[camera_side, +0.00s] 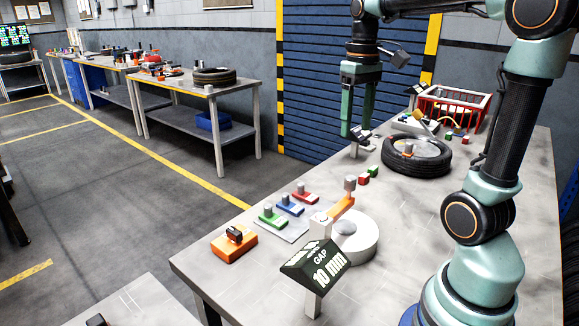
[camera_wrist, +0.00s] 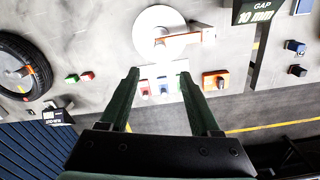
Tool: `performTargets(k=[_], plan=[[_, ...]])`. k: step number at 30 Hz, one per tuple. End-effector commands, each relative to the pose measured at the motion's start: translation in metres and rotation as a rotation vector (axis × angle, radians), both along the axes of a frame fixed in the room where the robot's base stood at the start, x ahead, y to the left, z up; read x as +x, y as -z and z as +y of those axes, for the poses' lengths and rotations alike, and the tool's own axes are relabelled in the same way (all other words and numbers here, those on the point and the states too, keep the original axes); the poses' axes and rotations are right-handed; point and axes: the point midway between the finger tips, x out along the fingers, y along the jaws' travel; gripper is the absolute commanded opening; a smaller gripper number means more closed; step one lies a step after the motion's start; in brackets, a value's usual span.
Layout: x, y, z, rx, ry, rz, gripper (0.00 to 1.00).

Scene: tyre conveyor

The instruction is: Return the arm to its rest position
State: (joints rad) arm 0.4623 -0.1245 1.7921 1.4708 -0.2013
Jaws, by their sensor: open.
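My gripper (camera_side: 358,102) is at the upper middle of the side view, raised above the table (camera_side: 395,220) near its far left edge. Its green fingers point down. In the wrist view my gripper (camera_wrist: 158,90) shows two fingers spread wide apart. The gap between them holds nothing; the table with its small coloured blocks shows beyond. My gripper is open and touches nothing that I can see.
A tyre (camera_side: 417,156) lies behind the middle of the table, with a red crate (camera_side: 478,106) behind it. A white disc with an orange arm (camera_side: 346,203), a "GAP 10 mm" sign (camera_side: 316,266), an orange block (camera_side: 233,246) and coloured blocks (camera_side: 290,205) stand nearer.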

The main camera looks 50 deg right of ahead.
Motion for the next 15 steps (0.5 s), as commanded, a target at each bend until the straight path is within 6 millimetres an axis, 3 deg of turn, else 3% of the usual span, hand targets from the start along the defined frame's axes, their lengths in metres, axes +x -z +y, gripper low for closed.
performTargets(k=[8, 11, 15], plan=[[0.000, 0.001, 0.004, -0.005, -0.007, -0.009, 0.64], [0.001, 0.003, 0.020, -0.023, -0.033, -0.050, 0.64], [0.000, 0.013, 0.060, -0.059, -0.101, -0.164, 0.64]])
